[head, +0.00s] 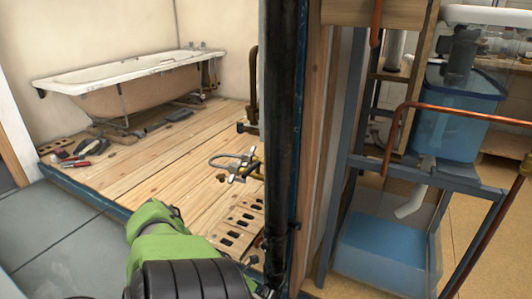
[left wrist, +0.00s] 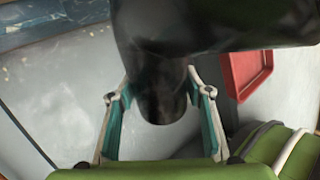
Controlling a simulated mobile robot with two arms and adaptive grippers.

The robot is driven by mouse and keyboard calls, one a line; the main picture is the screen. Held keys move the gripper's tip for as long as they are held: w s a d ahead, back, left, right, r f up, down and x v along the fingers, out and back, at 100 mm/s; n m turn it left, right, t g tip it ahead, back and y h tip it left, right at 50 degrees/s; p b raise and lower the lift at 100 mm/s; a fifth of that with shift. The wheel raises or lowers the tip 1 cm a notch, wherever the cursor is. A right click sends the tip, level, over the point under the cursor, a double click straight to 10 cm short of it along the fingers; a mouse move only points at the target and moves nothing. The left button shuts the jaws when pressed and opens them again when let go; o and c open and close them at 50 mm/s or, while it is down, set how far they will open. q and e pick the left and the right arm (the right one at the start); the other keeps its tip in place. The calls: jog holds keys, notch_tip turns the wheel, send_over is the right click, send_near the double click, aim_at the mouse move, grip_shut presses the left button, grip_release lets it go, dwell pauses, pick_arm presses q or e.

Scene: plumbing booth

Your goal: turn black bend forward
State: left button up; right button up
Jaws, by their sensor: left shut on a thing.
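The black bend (left wrist: 160,95) shows in the left wrist view as a dark stub pointing down from a thick black body across the top. My left gripper (left wrist: 160,88) has one finger on each side of this stub and is shut on it. In the head view a tall black pipe (head: 279,130) stands upright beside a timber post. My green and black left arm reaches towards its lower end from the bottom left. The left fingertips and the bend are hidden or too unclear there. My right gripper is in neither view.
A bathtub (head: 130,82) stands on a raised wooden floor (head: 165,150) behind the pipe. A perforated brick (head: 238,232) and brass fittings lie left of the pipe. A blue tank (head: 455,115) on a metal frame and copper pipes stand right. A red tray (left wrist: 240,85) shows in the left wrist view.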

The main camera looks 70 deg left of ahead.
pick_arm(q)
jog(key=shift+a, duration=0.1)
jog(key=o, duration=1.6)
jog(key=shift+s+r, duration=0.25)
jog(key=shift+v, duration=3.35)
jog(key=shift+w, duration=0.1)
